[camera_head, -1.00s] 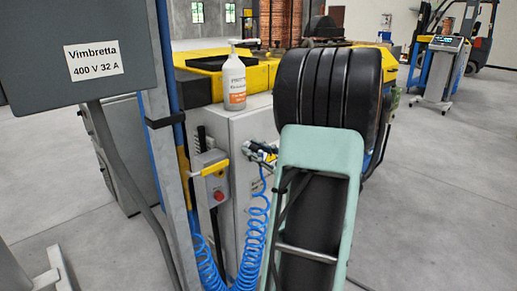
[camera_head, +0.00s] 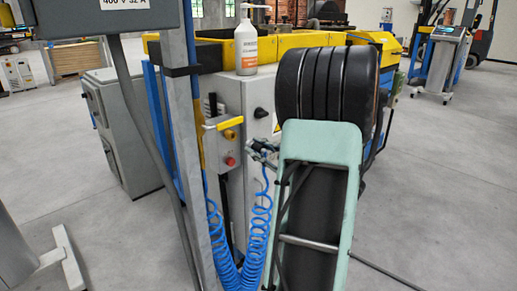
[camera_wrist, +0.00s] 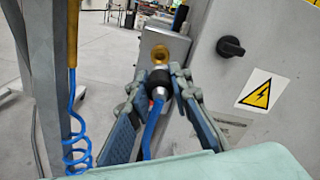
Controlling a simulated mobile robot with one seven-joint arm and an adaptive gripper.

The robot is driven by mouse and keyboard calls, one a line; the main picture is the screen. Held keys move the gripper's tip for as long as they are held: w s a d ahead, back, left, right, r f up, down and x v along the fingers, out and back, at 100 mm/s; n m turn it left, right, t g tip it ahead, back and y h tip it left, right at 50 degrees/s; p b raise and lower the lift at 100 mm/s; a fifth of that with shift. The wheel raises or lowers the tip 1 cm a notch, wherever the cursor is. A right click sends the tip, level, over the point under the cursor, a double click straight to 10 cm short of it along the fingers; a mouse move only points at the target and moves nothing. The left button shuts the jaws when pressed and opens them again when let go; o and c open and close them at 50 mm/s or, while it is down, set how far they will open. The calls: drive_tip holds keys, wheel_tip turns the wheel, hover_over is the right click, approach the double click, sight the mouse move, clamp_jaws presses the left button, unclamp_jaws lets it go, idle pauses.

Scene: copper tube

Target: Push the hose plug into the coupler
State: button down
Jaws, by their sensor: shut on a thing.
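My gripper (camera_wrist: 160,88) is shut on the hose plug (camera_wrist: 158,93), a metal fitting with a dark collar. The blue hose (camera_wrist: 150,130) runs down from it. The plug stands between the two fingertips. The coupler (camera_wrist: 160,54), a brass ring on a grey box, shows just above the plug in the wrist view. The depth gap between them cannot be told there. In the head view the brass coupler (camera_head: 229,134) sits left of and above my gripper (camera_head: 264,153), with a visible gap. The plug is too small to make out there.
The coiled blue hose (camera_head: 257,230) hangs below, beside a grey post (camera_head: 185,130). The grey box has a red button (camera_head: 230,161) and a yellow bar (camera_head: 222,124). A cabinet with a warning sign (camera_wrist: 262,92) stands right. A pump bottle (camera_head: 246,45) stands on top.

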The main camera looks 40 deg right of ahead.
sight(263, 151)
drive_tip(key=shift+b, duration=0.3)
drive_tip(key=shift+w+a+b, duration=0.2)
drive_tip(key=shift+w+b, duration=0.1)
drive_tip(key=shift+w, duration=2.4)
drive_tip(key=shift+b, duration=0.7)
drive_tip(key=shift+w+a, duration=0.1)
drive_tip(key=shift+w, duration=0.7)
drive_tip(key=c, duration=1.7)
unclamp_jaws()
drive_tip(key=s, duration=0.8)
drive_tip(key=s+d, duration=0.1)
drive_tip(key=s, duration=0.3)
